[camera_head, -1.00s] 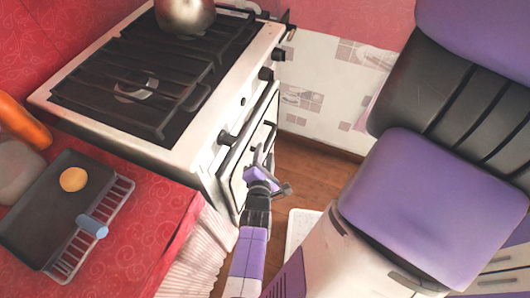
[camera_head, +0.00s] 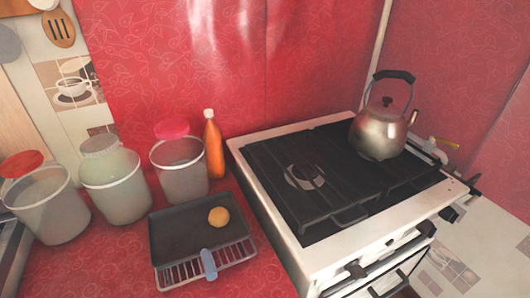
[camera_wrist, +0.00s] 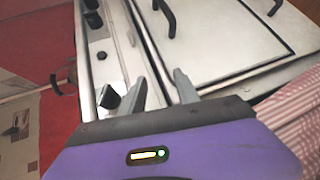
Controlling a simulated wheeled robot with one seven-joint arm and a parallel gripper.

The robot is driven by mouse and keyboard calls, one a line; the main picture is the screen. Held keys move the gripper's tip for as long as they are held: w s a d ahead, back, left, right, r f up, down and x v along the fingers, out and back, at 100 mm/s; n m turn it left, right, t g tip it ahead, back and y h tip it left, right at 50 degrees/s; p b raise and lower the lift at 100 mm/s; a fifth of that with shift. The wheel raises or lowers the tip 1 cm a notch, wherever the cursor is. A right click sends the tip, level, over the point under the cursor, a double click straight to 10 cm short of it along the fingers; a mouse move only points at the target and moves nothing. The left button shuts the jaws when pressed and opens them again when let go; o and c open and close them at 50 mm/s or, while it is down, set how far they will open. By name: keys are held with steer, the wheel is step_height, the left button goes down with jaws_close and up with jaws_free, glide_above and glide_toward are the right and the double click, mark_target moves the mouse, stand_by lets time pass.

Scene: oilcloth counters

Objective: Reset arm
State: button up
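My gripper (camera_wrist: 160,76) shows only in the wrist view. Its two grey fingers stand apart with nothing between them, in front of the white stove front (camera_wrist: 112,60) with its black knobs. A white panel with a black handle (camera_wrist: 165,18) lies beyond the fingers to the right. In the head view my arm and gripper are out of sight. The stove (camera_head: 400,232) stands at the right of the counter there.
A kettle (camera_head: 380,135) stands on the stove's back right. On the red counter (camera_head: 95,262) are a dark tray (camera_head: 175,235) on a rack, a round yellowish thing (camera_head: 218,217) on the tray, an orange bottle (camera_head: 213,150) and several lidded jars (camera_head: 112,170).

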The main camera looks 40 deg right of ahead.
steer(key=s+a+r+m+t+y+p, duration=0.2)
steer(key=a+r+t+y, duration=0.2)
steer(key=r, duration=0.6)
steer(key=s+a+r+m+t+y+p, duration=0.2)
steer(key=s+a+r+m+t+y, duration=0.1)
steer(key=a+r+y, duration=0.6)
steer(key=shift+r+t, duration=0.5)
steer(key=shift+r, duration=0.4)
steer(key=shift+o, duration=0.2)
